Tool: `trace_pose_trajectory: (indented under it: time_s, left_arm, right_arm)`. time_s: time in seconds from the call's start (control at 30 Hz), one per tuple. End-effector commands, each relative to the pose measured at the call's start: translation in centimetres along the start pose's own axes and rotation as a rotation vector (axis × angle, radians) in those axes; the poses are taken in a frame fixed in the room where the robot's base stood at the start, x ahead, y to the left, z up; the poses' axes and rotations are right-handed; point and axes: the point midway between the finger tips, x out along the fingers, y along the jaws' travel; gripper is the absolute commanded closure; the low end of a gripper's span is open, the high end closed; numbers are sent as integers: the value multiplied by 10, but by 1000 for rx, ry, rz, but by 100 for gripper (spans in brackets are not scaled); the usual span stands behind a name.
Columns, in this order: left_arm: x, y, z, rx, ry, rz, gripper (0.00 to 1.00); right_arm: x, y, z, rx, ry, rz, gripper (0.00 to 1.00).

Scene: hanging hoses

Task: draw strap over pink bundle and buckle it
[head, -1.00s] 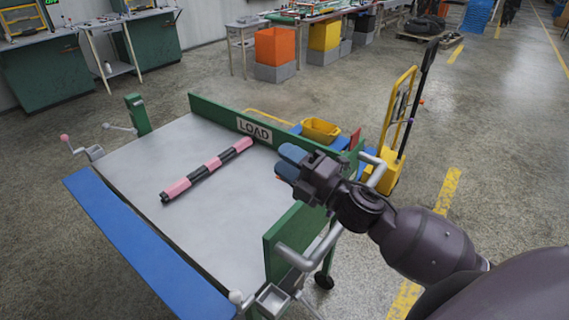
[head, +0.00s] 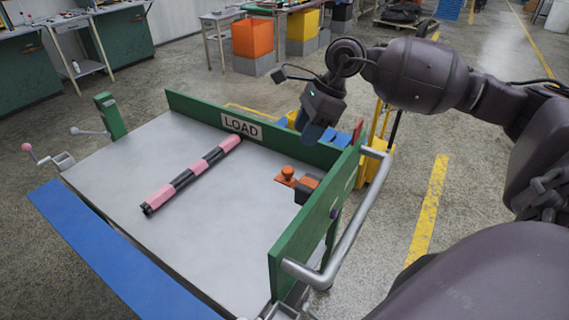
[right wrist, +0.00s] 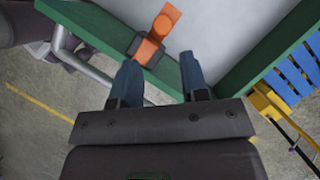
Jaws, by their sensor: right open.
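The pink bundle (head: 190,177) is a long roll with pink and black bands, lying diagonally on the grey cart bed. An orange strap piece (head: 286,174) with a knob-like end is by the green right side wall, beside a black and orange block (head: 307,188). The right wrist view shows the orange strap (right wrist: 153,38) at a dark holder on the green wall. I cannot tell a buckle from the strap. My right gripper (head: 312,130) is open and empty above the cart's far right corner; its blue fingers (right wrist: 160,76) point toward the wall. My left gripper is out of view.
Green walls with a LOAD sign (head: 241,126) bound the bed's back and right. A grey rail (head: 352,225) runs outside the right wall. A blue board (head: 110,255) lines the front left.

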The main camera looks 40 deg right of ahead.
Motion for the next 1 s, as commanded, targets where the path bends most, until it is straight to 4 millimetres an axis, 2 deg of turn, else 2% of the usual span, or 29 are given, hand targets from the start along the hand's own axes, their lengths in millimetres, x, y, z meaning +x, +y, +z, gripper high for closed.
trace_pose_trajectory:
  time_s: [0.17,0.7,1.0]
  left_arm:
    - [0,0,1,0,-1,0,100]
    - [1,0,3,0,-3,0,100]
    - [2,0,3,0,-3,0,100]
  right_arm:
    - [3,-3,-6,-7,35,-6,59]
    - [86,-3,-7,-5,28,-4,59]
    - [104,-3,-8,-6,30,-7,59]
